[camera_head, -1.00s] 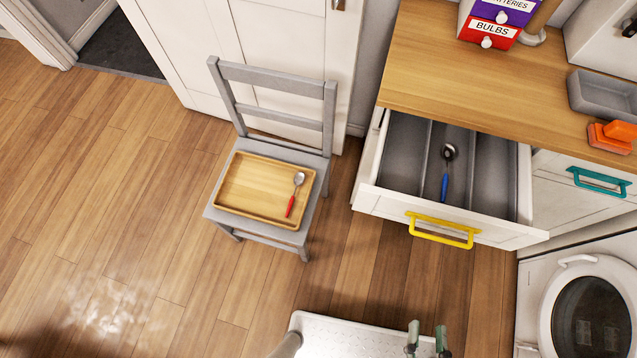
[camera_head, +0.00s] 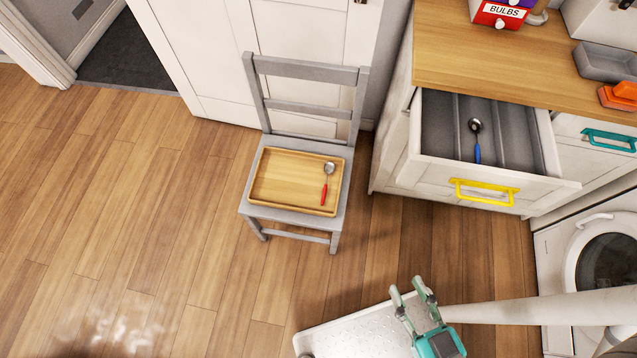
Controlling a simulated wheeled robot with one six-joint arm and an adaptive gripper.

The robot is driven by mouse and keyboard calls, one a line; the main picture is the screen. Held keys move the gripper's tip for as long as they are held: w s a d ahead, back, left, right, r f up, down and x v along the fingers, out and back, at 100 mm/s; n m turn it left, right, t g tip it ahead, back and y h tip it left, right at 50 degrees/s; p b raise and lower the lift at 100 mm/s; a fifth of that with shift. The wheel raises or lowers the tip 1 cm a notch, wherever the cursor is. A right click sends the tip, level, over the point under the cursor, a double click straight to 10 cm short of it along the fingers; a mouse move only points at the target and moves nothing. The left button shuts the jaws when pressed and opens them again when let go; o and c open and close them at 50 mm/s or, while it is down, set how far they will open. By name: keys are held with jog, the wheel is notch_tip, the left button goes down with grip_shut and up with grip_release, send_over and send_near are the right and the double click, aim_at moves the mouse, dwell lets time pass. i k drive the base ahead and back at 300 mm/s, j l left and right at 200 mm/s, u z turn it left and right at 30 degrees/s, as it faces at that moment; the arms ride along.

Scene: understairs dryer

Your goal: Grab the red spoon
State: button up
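The red-handled spoon (camera_head: 325,186) lies in a shallow wooden tray (camera_head: 262,190), near the tray's right side. Its metal bowl points away from me and its red handle towards me. The tray rests on the seat of a grey chair (camera_head: 241,206). My gripper (camera_head: 408,287) is at the lower middle, over my white base, with its two fingers apart and nothing between them. It is well apart from the spoon, to the lower right of the chair.
An open drawer (camera_head: 480,184) with a yellow handle juts out on the right. A blue-handled spoon (camera_head: 476,142) lies in its middle compartment. A washer or dryer (camera_head: 600,262) stands at far right. The wooden floor (camera_head: 130,200) left of the chair is clear.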

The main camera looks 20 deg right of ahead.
aim_at(329, 166)
jog(key=i+l+u, duration=0.1)
jog(key=l+u, duration=0.15)
jog(key=u, duration=0.15)
jog(key=l+u, duration=0.2)
jog(key=u, duration=0.2)
jog(key=i+l, duration=0.05)
